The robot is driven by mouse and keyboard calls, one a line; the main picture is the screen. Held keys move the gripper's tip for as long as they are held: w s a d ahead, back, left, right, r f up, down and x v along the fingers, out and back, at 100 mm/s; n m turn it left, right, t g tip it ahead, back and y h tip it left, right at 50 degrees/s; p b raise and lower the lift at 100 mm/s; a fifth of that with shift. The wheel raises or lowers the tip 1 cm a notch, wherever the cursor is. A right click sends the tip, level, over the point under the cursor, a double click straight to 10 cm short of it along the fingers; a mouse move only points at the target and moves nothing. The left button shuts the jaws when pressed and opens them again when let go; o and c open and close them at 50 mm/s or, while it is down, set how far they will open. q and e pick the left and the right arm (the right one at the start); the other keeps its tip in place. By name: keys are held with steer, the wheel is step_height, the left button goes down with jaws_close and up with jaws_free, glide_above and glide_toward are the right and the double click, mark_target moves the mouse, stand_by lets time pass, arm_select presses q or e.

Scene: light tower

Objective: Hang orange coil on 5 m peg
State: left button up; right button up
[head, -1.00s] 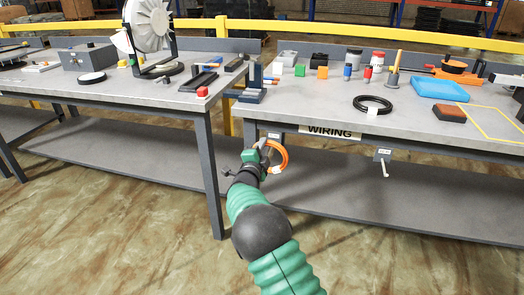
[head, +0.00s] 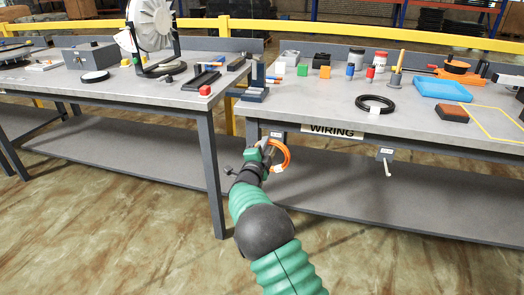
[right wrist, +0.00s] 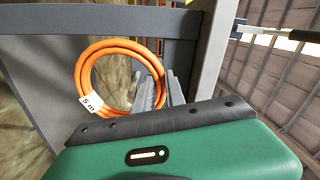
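An orange coil (head: 287,153) is held in the air by my right gripper (head: 265,149), in front of the wiring table's front edge. In the right wrist view the coil (right wrist: 88,63) is a round bundle with a white "5 m" tag, and the gripper's fingers (right wrist: 161,92) are closed on its right side. A peg (head: 387,168) with a small label sticks out below the table edge at right. Another small labelled holder (head: 277,135) is under the edge just above the coil; its peg is hard to see. The labels are too small to read. My left gripper is not in view.
The wiring table (head: 430,132) carries a black coil (head: 375,105), a blue tray (head: 441,89) and several small items. A second table (head: 120,90) stands at left. Table legs (head: 211,170) flank the gripper on the left; a lower shelf (head: 400,205) runs beneath.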

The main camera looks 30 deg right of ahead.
steer(key=r+p+v, duration=0.1)
steer(key=p+v, duration=0.4)
steer(key=v, duration=1.2)
steer(key=s+a+f+n+g+y, duration=0.1)
steer(key=s+a+f+n+y, duration=0.2)
steer(key=a+f+n+y, duration=0.7)
steer(key=s+a+f+n+g+y, duration=0.2)
steer(key=s+n+g, duration=0.2)
steer(key=s+n, duration=0.5)
steer(key=s+a+f+n+g+y, duration=0.15)
steer(key=s+n+g, duration=0.3)
steer(key=s, duration=0.85)
steer(key=w+p+v, duration=0.3)
steer(key=p+v, duration=1.2)
steer(key=p, duration=0.1)
steer(key=w+d+r+p+v, duration=0.1)
steer(key=w+p+v, duration=0.2)
steer(key=p+v, duration=1.3)
steer(key=shift+d+r+n+p, duration=0.2)
steer(key=shift+r+n+p, duration=0.2)
steer(key=shift+r+n, duration=0.1)
steer(key=shift+o, duration=0.3)
steer(key=shift+w+r+y, duration=0.1)
steer(key=shift+y, duration=0.15)
